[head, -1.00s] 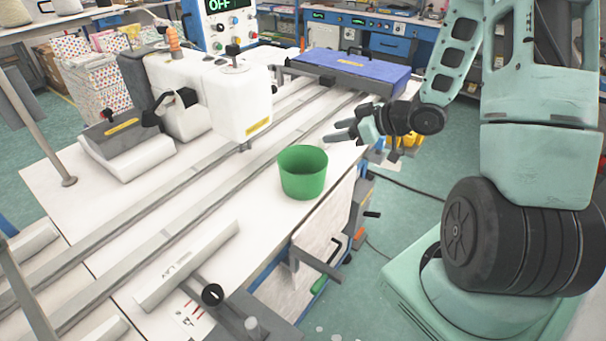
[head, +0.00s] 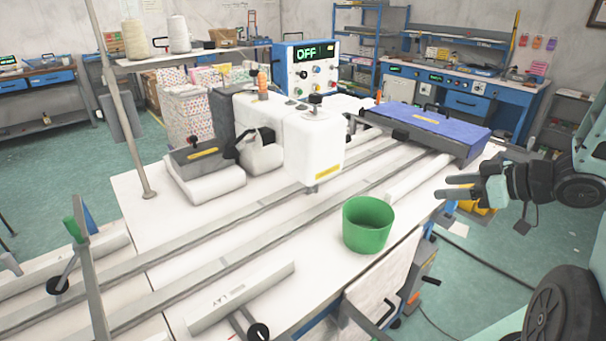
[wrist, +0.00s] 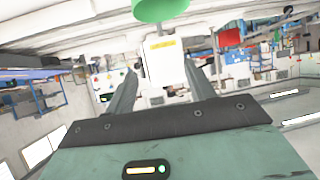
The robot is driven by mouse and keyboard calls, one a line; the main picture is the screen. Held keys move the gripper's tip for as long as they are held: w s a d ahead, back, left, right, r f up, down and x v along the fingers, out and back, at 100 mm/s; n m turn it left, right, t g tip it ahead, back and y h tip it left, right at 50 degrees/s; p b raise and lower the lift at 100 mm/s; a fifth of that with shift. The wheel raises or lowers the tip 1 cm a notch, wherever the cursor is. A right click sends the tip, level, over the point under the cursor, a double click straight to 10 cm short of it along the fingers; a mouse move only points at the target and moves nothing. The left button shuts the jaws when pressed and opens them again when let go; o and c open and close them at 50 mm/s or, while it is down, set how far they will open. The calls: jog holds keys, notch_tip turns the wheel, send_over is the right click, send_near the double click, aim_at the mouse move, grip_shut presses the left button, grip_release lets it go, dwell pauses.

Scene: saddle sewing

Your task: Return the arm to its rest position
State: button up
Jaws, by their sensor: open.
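My gripper (head: 461,187) is at the right of the head view, level and pointing left, beside the right edge of the white table (head: 275,297). Its two fingers are apart with nothing between them. In the wrist view my gripper (wrist: 163,80) also shows both fingers spread and empty. A green bucket (head: 368,226) stands upright on the table, left of and below the gripper in the head view, apart from it. The bucket also shows at the top of the wrist view (wrist: 160,8).
A white sewing machine (head: 313,145) stands behind the bucket on long rails. A blue case (head: 427,123) lies at the table's far right. A control box (head: 306,70) reads OFF. Teal floor (head: 480,270) is open right of the table.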

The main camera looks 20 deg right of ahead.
jog(key=w+a+g+h, duration=0.2)
jog(key=w+a, duration=0.1)
jog(key=a, duration=0.5)
jog(key=w+a+g+h, duration=0.2)
jog(key=w+a, duration=0.2)
jog(key=a, duration=0.4)
jog(key=s+a+n+g, duration=0.1)
jog(key=s+a+g, duration=0.2)
jog(key=s+a, duration=0.6)
jog(key=s+a+r+n+g+h, duration=0.1)
jog(key=s+a+g, duration=0.2)
jog(key=s+a, duration=0.6)
jog(key=s, duration=0.5)
jog(key=shift+r+g, duration=0.3)
jog(key=shift+g, duration=0.1)
jog(key=shift+w, duration=0.1)
